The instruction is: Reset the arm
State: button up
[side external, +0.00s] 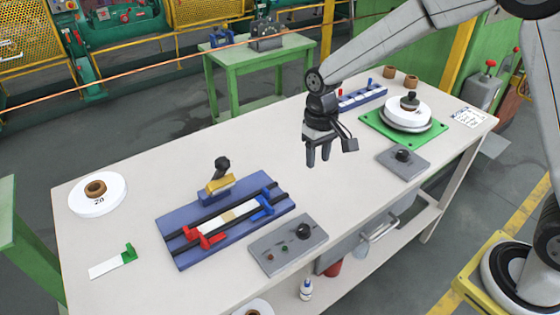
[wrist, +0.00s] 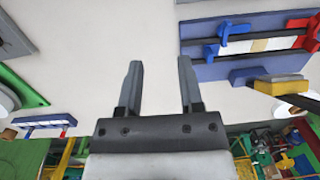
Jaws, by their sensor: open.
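My gripper (side external: 318,158) hangs above the middle of the white workbench (side external: 340,205), between the blue fixture and the green plate. In the wrist view my gripper (wrist: 160,85) shows two grey fingers spread apart, with only bare bench top between them. The gripper is open and empty, and touches nothing that I can see. My arm reaches in from the upper right.
The blue fixture (side external: 180,250) with red and blue clamps lies left. A grey button box (side external: 285,258) is in front. The green plate (side external: 374,125) bears a white disc (side external: 405,116). A white spool (side external: 97,204) lies far left. The bench below my gripper is clear.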

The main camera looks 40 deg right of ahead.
jog(key=s+d+t, duration=0.1)
jog(key=s+d, duration=0.2)
jog(key=s, duration=0.4)
jog(key=s+d+t, duration=0.2)
jog(key=s+d, duration=0.2)
jog(key=s, duration=0.3)
jog(key=shift+s+d, duration=0.2)
jog(key=shift+s, duration=0.1)
